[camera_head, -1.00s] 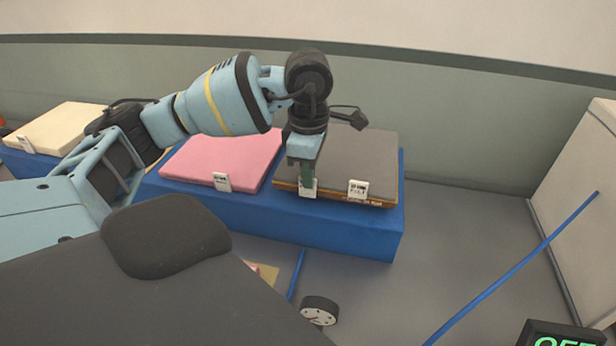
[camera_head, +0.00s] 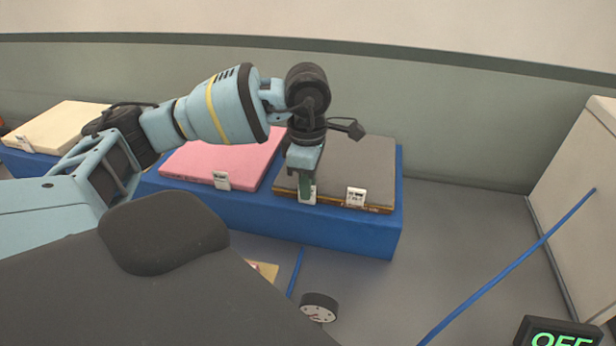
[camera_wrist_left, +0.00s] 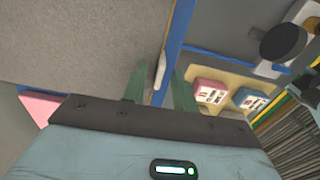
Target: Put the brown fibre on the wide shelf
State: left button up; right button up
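A grey-topped slab (camera_head: 355,165) with a thin brown layer along its lower front edge (camera_head: 375,208) lies at the right end of the blue platform. I cannot tell if the brown layer is a separate sheet. My left gripper (camera_head: 307,190) is at the left clip (camera_head: 308,196). In the left wrist view, its green fingers (camera_wrist_left: 160,90) are apart, on either side of a white clip (camera_wrist_left: 160,68) at the slab's edge. My right gripper and a wide shelf are not recognisable in view.
A pink slab (camera_head: 228,160) and a cream slab (camera_head: 60,125) lie farther left on blue platforms (camera_head: 330,235). A black gauge (camera_head: 319,306) and OFF sign (camera_head: 560,338) are in front.

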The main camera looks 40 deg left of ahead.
pick_arm(q)
jog(key=shift+r, duration=0.1)
notch_tip(320, 180, up, 12)
jog(key=shift+p, duration=0.45)
jog(key=shift+s, duration=0.1)
dwell(0.6)
